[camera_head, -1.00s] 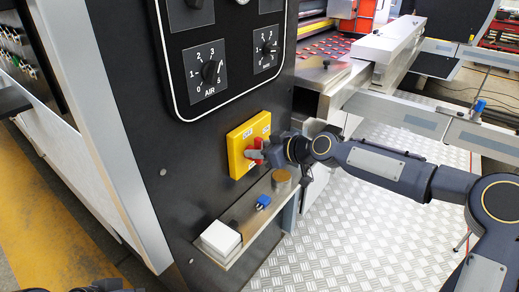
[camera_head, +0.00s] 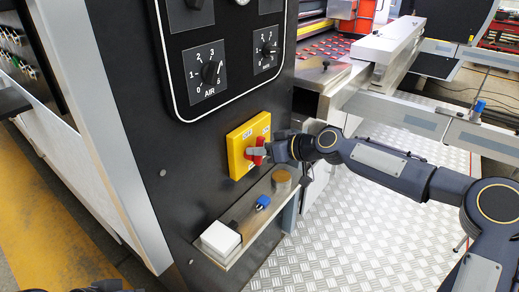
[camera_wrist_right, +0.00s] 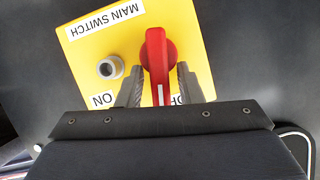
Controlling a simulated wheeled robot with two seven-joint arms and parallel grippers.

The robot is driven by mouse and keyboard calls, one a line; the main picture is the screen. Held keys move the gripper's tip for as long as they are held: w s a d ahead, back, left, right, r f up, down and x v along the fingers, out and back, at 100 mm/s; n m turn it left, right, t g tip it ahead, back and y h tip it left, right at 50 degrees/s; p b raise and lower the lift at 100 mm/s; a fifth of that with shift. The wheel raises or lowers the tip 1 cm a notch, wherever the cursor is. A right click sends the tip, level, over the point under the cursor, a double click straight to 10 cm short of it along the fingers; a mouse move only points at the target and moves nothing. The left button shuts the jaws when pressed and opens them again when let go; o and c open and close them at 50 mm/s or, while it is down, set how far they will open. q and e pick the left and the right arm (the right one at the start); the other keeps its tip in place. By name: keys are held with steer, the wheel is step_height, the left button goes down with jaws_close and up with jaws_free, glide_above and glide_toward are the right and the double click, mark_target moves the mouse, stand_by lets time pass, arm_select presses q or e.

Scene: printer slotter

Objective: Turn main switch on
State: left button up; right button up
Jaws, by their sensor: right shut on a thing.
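The main switch is a yellow plate (camera_head: 236,162) on the dark machine panel, with a red rotary handle (camera_head: 260,144). In the right wrist view the yellow plate (camera_wrist_right: 92,72) appears upside down, with MAIN SWITCH and ON labels and a partly hidden label starting with O. The red handle (camera_wrist_right: 156,60) points toward that hidden label. My right gripper (camera_head: 262,152) is shut on the red handle, one finger on each side; it also shows in the right wrist view (camera_wrist_right: 158,88). Dark parts at the bottom left of the head view look like my left arm; its jaws cannot be made out.
A grey round button (camera_wrist_right: 110,68) sits beside the handle on the plate. Below the switch, a metal ledge (camera_head: 240,212) carries a white block (camera_head: 220,238), a blue item (camera_head: 263,202) and a round brownish piece (camera_head: 282,180). An AIR dial (camera_head: 209,72) is above.

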steer(key=shift+w+d+f+m+g+y+b, duration=0.2)
steer(key=shift+f+m+g+y, duration=0.3)
steer(key=shift+m+y, duration=1)
steer(key=shift+w+d+f+m+g+y+b, duration=0.15)
steer(key=shift+w+f+m+g+y, duration=0.3)
steer(key=shift+m, duration=1.9)
steer(key=shift+w+d+f+m+g+y+b, duration=0.2)
steer(key=shift+f+m+g+y, duration=0.3)
steer(key=shift+m+y, duration=1)
steer(key=shift+s+r+m+h, duration=0.1)
steer(key=shift+m+h, duration=0.35)
steer(key=shift+m, duration=0.1)
steer(key=o, duration=0.6)
steer(key=shift+d, duration=0.1)
steer(key=p+v, duration=0.1)
steer(key=v, duration=0.6)
steer(key=shift+s+d, duration=0.1)
steer(key=shift+d, duration=0.25)
